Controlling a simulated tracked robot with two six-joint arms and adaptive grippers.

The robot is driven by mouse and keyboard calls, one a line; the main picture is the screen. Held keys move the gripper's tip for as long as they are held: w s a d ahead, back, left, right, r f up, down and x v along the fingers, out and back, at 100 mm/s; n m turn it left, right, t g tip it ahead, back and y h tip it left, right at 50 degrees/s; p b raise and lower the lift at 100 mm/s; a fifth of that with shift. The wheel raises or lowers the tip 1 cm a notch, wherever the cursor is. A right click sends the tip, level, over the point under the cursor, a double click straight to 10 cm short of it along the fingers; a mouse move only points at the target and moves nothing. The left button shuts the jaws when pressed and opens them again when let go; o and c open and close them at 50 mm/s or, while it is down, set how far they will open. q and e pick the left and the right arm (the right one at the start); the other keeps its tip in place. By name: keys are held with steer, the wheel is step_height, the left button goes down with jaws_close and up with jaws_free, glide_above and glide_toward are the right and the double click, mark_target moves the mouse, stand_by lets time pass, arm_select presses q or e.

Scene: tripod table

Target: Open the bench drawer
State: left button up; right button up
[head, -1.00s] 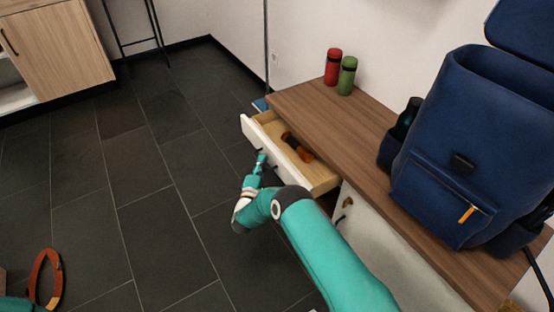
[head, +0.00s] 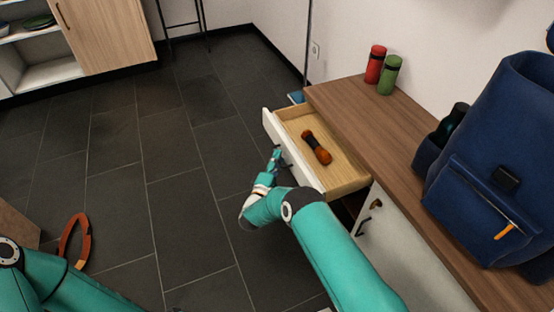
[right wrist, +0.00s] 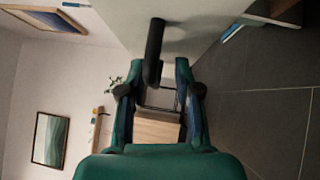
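The bench drawer (head: 349,181) stands well out from the bench (head: 340,95), its white front facing left and its pale wooden inside showing. A dark handle (right wrist: 154,48) sits on the white drawer front in the right wrist view. My right gripper (head: 276,158) is at the drawer front by the handle. An orange and black object (head: 316,147) lies in the drawer. My left arm shows at the lower left; its gripper is out of view.
A red container (head: 375,64) and a green container (head: 389,75) stand on the bench top near the wall. A blue backpack (head: 487,190) stands farther right. A cabinet door with a dark handle (head: 366,225) is below. A brown ring (head: 85,250) is at the left. The tiled floor left of the drawer is clear.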

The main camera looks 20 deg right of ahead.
steer(key=shift+r, duration=0.15)
steer(key=shift+a, duration=0.1)
steer(key=v, duration=1.1)
steer(key=shift+s+a+f, duration=0.2)
steer(key=shift+s+f, duration=0.05)
steer(key=shift+s, duration=0.05)
